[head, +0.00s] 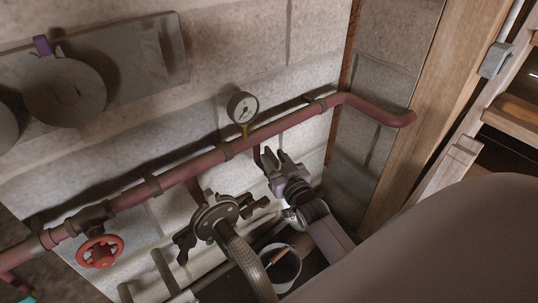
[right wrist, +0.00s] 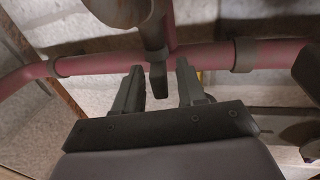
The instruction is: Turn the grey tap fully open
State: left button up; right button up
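The grey tap (right wrist: 158,78) shows in the right wrist view as a dark grey lever below a rounded body, in front of the red pipe. In the head view, a small dark part of it (head: 257,157) shows just left of my right gripper; the rest is hidden or hard to make out. My right gripper (head: 273,158) is open beside the pipe, below the gauge. In the right wrist view, its two fingers (right wrist: 160,88) stand on either side of the lever, with a narrow gap at each side. My left gripper is in neither view.
The red pipe (head: 185,170) runs along the block wall, with a dial gauge (head: 242,107) and a red handwheel (head: 99,252). A clamped flange (head: 215,217) with a braided hose (head: 249,262) stands left of my right gripper. A bucket (head: 284,270) is below. Wooden framing (head: 425,110) is at right.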

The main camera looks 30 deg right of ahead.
jog(key=shift+w+d, duration=0.2)
jog(key=shift+w, duration=1.2)
grip_shut()
jog(key=shift+r, duration=0.1)
jog(key=shift+r+n+y, duration=0.15)
jog(key=shift+n+y, duration=0.35)
jog(key=shift+y, duration=0.2)
jog(key=shift+a+n+y, duration=0.15)
jog(key=shift+n+y, duration=0.85)
jog(key=shift+y, duration=0.7)
